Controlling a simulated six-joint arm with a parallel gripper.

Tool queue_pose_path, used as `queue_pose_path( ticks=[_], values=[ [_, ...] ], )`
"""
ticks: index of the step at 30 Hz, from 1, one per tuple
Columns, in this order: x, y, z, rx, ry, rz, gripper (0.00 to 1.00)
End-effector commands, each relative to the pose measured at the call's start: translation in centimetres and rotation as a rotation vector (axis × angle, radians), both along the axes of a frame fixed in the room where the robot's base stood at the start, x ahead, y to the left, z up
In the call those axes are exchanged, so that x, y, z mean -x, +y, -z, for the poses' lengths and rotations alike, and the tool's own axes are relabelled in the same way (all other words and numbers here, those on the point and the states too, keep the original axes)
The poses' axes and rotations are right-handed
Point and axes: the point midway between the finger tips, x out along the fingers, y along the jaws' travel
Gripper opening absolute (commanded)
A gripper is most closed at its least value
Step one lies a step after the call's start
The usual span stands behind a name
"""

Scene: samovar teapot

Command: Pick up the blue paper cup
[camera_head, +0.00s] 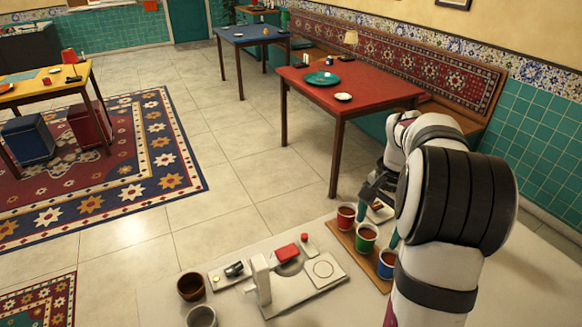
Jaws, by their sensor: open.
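The blue paper cup (386,268) stands upright on a brown wooden tray (372,272) at the near right of the pale counter. Its right side is close to my arm's outline. A green cup (366,239) and a red cup (346,217) stand in a row behind it on the same tray. My gripper (378,222) is open above the back part of the tray, near the green cup and behind the blue cup. It is small and partly hidden by my arm. I see no cup between its fingers.
A pale machine or board with red parts (288,252) lies left of the tray. A brown bowl (190,287) and a grey one (201,316) stand further left. A small item (380,212) lies behind the cups. A red table (365,83) stands beyond the counter.

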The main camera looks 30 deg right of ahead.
Motion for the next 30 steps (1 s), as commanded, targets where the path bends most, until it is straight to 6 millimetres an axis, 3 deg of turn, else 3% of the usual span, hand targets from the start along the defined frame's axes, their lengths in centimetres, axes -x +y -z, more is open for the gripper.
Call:
queue_pose_path(
  ticks=[1,3,6,15,20,25,30],
  values=[
    [0.6,-3.1,1.3,0.003,0.008,0.067,1.0],
    [1.3,-6.0,2.4,0.013,0.012,0.13,1.0],
    [1.7,-7.3,4.0,0.016,0.016,0.159,1.0],
    [1.6,-7.2,11.9,0.015,0.016,0.155,1.0],
    [1.5,-7.2,14.0,0.016,0.014,0.156,1.0],
    [1.1,-7.3,17.4,0.014,0.017,0.156,1.0],
    [1.0,-7.4,18.7,0.018,0.013,0.155,1.0]
  ],
)
